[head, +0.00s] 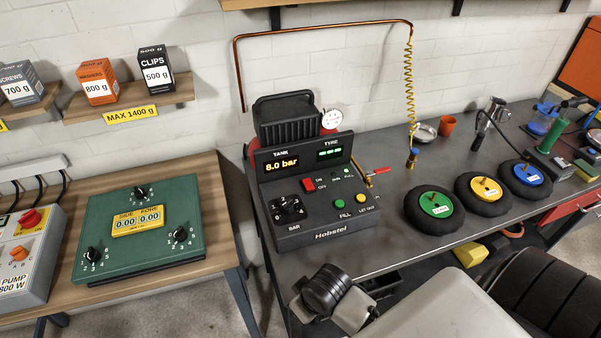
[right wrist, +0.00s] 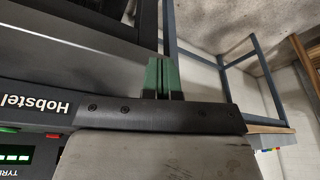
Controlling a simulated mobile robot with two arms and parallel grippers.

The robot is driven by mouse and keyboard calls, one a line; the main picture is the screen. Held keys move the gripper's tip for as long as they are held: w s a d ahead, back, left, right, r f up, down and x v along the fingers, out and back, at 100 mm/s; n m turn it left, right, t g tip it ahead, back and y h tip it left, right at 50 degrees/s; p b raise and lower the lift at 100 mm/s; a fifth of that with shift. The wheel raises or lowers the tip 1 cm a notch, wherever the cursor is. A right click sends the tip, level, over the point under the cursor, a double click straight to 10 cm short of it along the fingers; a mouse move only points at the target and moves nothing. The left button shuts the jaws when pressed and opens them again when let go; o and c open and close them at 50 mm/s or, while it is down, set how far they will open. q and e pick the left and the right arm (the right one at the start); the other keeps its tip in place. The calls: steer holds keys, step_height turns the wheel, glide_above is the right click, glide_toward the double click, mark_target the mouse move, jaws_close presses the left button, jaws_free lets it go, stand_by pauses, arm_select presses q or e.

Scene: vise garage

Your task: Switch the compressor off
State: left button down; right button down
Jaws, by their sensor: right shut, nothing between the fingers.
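The compressor (head: 315,225) stands on the grey bench with a dark, sloped panel marked Hobstel. Its amber tank display (head: 281,163) reads 8.0 bar, and the tyre display (head: 330,153) shows green marks. A red rocker switch (head: 309,185) sits on the panel beside the ON and OFF labels; I cannot tell which side is pressed. In the right wrist view, the compressor's front (right wrist: 30,118) appears upside down at the left. My right gripper (right wrist: 160,76) has green fingers that are together and empty, apart from the panel. My left gripper is not in view.
Green, yellow and blue-hubbed wheels (head: 434,208) lie right of the compressor. A red-handled valve (head: 378,171) projects from its right side, and a coiled yellow hose (head: 409,90) hangs behind. A green box with dials (head: 100,220) is on the wooden table at left.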

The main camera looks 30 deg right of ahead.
mark_target(305, 180)
steer(key=w+r, duration=0.1)
steer(key=w, duration=0.1)
steer(key=w+r, duration=0.1)
steer(key=w, duration=0.2)
steer(key=w+r, duration=0.1)
steer(key=w, duration=0.2)
steer(key=shift+w+d+r, duration=0.15)
steer(key=shift+w+r, duration=0.05)
steer(key=shift+m+h, duration=0.3)
steer(key=shift+m, duration=0.1)
steer(key=w+d+r, duration=0.1)
steer(key=w, duration=0.2)
steer(key=w+d+r, duration=0.2)
steer(key=w, duration=0.1)
steer(key=w+d+r, duration=0.2)
steer(key=w, duration=0.1)
steer(key=shift+r, duration=0.25)
steer(key=shift+m+h, duration=0.4)
steer(key=shift+m, duration=0.4)
steer(key=w+d+r, duration=0.4)
steer(key=shift+w+d+r, duration=0.2)
steer(key=shift+d+r, duration=0.05)
steer(key=shift+d, duration=0.15)
steer(key=w+d+r+m, duration=0.2)
steer(key=w+d+r, duration=0.2)
steer(key=d+r, duration=0.3)
steer(key=shift+d+r+m+h, duration=0.3)
steer(key=shift+d+r+m, duration=0.05)
steer(key=shift+m, duration=0.05)
steer(key=shift+f, duration=0.1)
